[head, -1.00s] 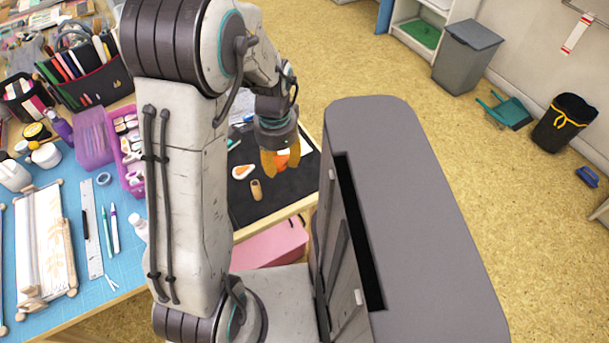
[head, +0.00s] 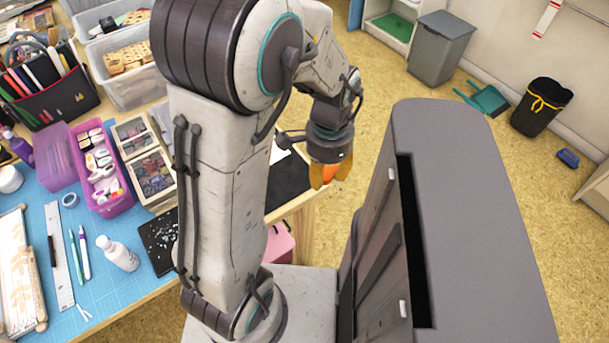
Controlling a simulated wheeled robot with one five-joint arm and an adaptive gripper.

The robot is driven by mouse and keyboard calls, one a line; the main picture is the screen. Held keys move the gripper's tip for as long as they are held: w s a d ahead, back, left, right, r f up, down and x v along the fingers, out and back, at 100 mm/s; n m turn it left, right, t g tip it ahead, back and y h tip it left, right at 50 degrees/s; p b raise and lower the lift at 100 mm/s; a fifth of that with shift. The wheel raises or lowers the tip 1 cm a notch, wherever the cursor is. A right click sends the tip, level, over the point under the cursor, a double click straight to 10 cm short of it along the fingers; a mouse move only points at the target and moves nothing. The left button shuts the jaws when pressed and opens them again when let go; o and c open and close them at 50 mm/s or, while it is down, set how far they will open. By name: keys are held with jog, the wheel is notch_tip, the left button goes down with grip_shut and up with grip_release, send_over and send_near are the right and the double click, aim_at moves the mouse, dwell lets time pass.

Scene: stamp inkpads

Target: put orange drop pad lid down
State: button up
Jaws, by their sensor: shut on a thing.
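My gripper (head: 329,178) hangs down at the right end of the table, just past its edge in the picture. Its amber fingers are shut on a bright orange piece (head: 328,172), which looks like the orange drop pad lid. Most of the piece is hidden by the fingers and the wrist. The pad's other half is not visible; my arm covers much of the black mat (head: 289,184).
A white bottle (head: 118,253), a black speckled tray (head: 160,243), a stamp box (head: 146,162) and a pink bin (head: 102,170) stand left of my arm. A pink box (head: 280,243) is below the table.

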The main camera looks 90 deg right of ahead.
jog(key=shift+s+a+n, duration=0.15)
jog(key=shift+a+n, duration=0.05)
jog(key=shift+n, duration=0.1)
jog(key=shift+a+n, duration=0.1)
jog(key=shift+n, duration=0.2)
jog(key=shift+w+f, duration=0.15)
jog(key=shift+w, duration=0.15)
send_over(287, 181)
notch_tip(287, 181, down, 7)
jog(key=shift+r+p, duration=0.1)
jog(key=shift+p, duration=0.25)
jog(key=shift+f, duration=2)
